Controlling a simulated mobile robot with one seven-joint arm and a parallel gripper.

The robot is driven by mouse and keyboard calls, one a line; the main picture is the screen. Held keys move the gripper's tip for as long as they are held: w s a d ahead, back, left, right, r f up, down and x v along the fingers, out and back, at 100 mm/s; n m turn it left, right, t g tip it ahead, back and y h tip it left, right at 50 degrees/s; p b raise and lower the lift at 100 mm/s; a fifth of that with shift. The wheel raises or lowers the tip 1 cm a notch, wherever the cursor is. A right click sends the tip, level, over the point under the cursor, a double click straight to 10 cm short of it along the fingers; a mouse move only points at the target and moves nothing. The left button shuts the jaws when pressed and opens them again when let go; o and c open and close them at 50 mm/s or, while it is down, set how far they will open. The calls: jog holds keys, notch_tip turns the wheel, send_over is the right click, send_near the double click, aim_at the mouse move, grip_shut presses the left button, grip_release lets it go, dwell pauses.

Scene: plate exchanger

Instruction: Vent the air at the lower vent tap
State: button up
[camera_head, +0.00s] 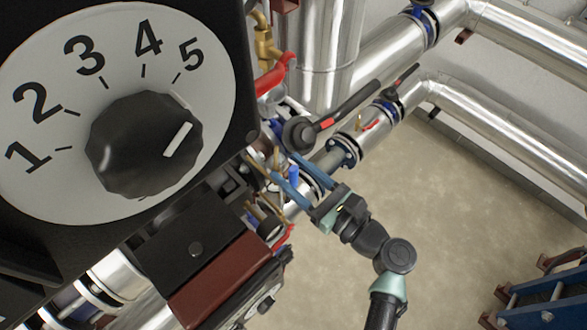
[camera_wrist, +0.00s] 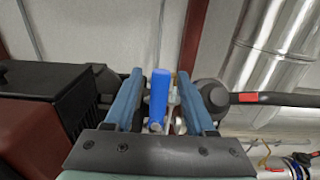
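My gripper (camera_head: 269,163) reaches up and left to the pipework beside the dial housing, its two blue fingers apart. In the wrist view, my gripper (camera_wrist: 159,78) is open, with a blue cylinder (camera_wrist: 160,95) standing upright between the fingers. Gaps show on both sides of the cylinder, so it is not clamped. A small blue piece (camera_head: 293,174) also shows between the fingers in the head view. A brass fitting with a red handle (camera_head: 283,238) is partly hidden just below the fingers. I cannot tell for certain which part is the lower vent tap.
A large dial (camera_head: 143,145) on a black housing fills the upper left. A black lever with a red band (camera_head: 350,108) lies close above my gripper. Another red handle (camera_head: 275,75) is higher up. Silver pipes (camera_head: 510,45) run behind. Bare floor (camera_head: 470,185) is free to the right.

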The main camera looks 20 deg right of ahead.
grip_shut()
dwell(1.2)
